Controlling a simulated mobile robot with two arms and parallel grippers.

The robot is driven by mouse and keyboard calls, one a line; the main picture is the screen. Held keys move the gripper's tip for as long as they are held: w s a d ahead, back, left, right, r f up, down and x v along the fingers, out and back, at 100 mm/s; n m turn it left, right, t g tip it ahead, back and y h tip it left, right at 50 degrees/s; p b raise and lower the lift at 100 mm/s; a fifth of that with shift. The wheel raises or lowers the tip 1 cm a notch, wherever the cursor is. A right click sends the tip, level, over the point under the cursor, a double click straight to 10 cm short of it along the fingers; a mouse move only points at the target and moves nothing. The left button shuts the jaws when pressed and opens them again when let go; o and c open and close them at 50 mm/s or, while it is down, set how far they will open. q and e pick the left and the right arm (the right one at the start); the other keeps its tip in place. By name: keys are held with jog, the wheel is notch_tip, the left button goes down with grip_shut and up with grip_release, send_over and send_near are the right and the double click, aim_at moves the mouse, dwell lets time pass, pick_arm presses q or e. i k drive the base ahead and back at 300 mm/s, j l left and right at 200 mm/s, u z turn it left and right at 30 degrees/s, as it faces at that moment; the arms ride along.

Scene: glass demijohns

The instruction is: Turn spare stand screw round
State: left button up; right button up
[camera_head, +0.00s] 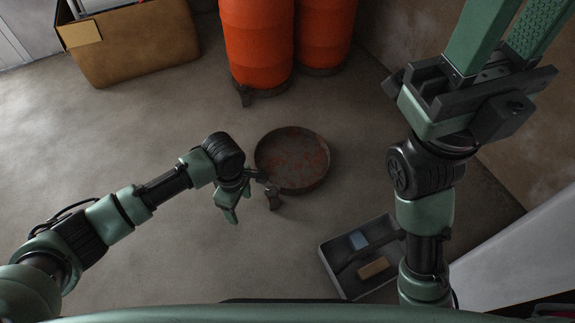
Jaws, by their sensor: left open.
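The spare stand (292,160) is a round, shallow, rust-marked dish on the floor in the middle of the head view. A small dark bracket-like piece (273,199), which looks like its screw, sticks out at its lower left rim. My left gripper (232,212) is open just left of that piece, its green fingers pointing down.
Two orange demijohn covers (256,40) (325,30) stand behind the spare stand, on dark stands. A brown box (130,45) is at the back left. A grey tray (343,271) with small items lies at the lower right. The floor at left is clear.

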aim_at(271, 192)
jog(key=k+j+z, duration=0.1)
jog(key=j+z, duration=0.35)
jog(key=k+j+z, duration=0.15)
jog(key=j+z, duration=0.3)
jog(key=l, duration=0.1)
